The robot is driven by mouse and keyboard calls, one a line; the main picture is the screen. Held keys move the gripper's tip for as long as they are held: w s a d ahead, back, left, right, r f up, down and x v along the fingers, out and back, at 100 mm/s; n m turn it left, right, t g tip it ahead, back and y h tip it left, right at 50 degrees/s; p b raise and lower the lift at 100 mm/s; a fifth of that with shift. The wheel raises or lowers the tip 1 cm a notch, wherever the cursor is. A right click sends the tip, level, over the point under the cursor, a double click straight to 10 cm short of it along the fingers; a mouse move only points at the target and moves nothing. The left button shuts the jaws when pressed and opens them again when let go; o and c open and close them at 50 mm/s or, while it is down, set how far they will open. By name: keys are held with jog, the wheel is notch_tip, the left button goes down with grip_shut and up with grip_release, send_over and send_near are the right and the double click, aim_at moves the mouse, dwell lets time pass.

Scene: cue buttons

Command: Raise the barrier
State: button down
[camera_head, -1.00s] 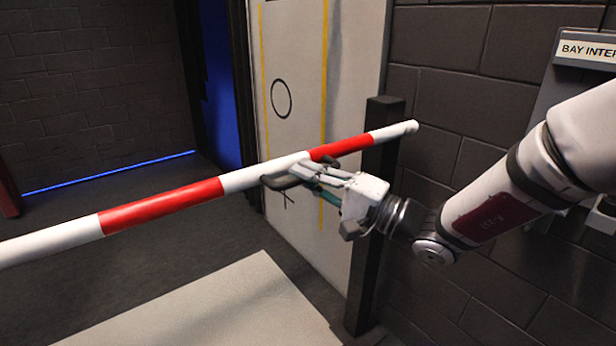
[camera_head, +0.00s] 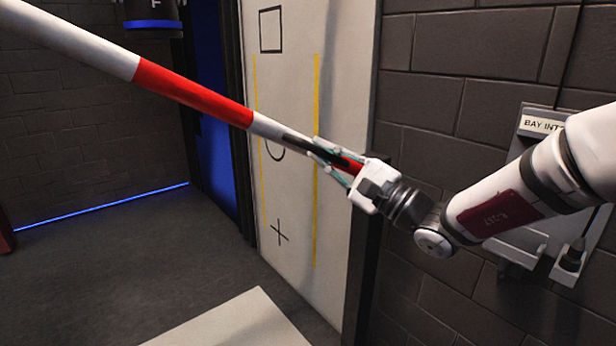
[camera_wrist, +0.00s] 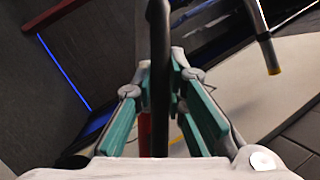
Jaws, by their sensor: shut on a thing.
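The red-and-white barrier pole (camera_head: 200,97) slopes across the head view, its left part high and running out at the top left edge. Its right part drops to my gripper (camera_head: 318,150), near the dark post (camera_head: 362,270). My gripper is shut on the pole near this lower end and hides part of it. In the wrist view, a dark bar (camera_wrist: 160,60) runs upright between my teal-lined finger links. A bit of red shows behind it; I cannot tell exactly how the fingertips sit.
A pale panel (camera_head: 290,210) with a square, a circle, a cross and yellow lines stands behind the pole. A wall box with a "BAY INT..." label (camera_head: 541,124) is at right. A dark cylinder marked F (camera_head: 153,18) hangs top left.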

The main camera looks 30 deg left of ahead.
jog(key=w+d+r+m+t+p, duration=0.3)
jog(key=w+r+m, duration=0.3)
jog(key=w+r, duration=0.2)
jog(key=w+d+r+m+t+h+p, duration=0.1)
jog(key=w+d+r+m+t+p, duration=0.2)
jog(key=w+r+m, duration=0.4)
jog(key=shift+w+d+r+m+t+p, duration=0.3)
jog(key=shift+w+d+r+t, duration=0.55)
jog(key=shift+w, duration=1.6)
jog(key=shift+d+f, duration=0.25)
jog(key=shift+d, duration=0.1)
jog(key=c, duration=1.6)
grip_release()
jog(key=v, duration=1.2)
jog(key=shift+r, duration=0.2)
